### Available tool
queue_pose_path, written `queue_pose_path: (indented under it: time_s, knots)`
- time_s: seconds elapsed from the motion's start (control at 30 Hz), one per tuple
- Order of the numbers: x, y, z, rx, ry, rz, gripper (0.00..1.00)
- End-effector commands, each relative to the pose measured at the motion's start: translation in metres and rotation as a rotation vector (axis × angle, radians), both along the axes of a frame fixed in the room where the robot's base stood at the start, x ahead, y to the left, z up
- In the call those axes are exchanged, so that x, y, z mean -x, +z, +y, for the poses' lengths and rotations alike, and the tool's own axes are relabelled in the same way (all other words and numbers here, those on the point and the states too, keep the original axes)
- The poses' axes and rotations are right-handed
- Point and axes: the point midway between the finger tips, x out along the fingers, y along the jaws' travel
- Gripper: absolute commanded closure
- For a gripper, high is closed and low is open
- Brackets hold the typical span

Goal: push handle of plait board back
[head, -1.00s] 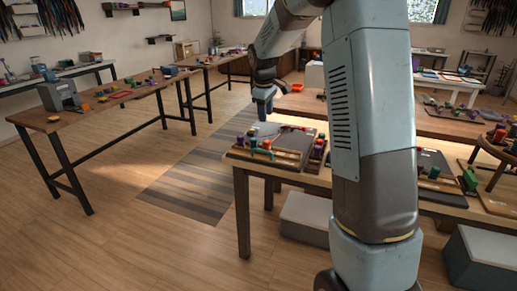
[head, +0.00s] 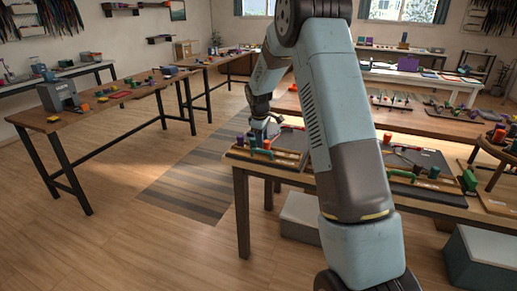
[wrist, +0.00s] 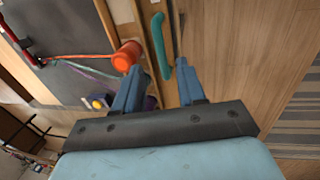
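The plait board (head: 289,163) lies at the left end of the near table in the head view, with a wooden base, a dark panel and coloured pegs. Its teal curved handle (wrist: 159,42) shows in the wrist view beside a wooden rail. My gripper (wrist: 159,66) is open, its two blue fingers apart, with the handle's lower end between the fingertips. Whether they touch it I cannot tell. In the head view my gripper (head: 264,128) is low over the board's left part, and my arm hides part of the table.
An orange spool (wrist: 127,55) stands right by the left finger, with cords running left from it. Another board (head: 420,158) lies farther right. The floor left of the table is clear.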

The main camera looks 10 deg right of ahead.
Motion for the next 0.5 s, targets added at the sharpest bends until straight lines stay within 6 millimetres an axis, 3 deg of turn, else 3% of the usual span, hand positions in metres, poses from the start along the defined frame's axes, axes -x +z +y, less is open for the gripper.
queue_pose_path:
  time_s: [0.2, 0.5]
  knots:
    - [-0.005, -0.033, -0.003, 0.0, 0.001, 0.002, 0.6]
    - [-0.008, -0.05, -0.005, 0.0, 0.001, 0.0, 0.6]
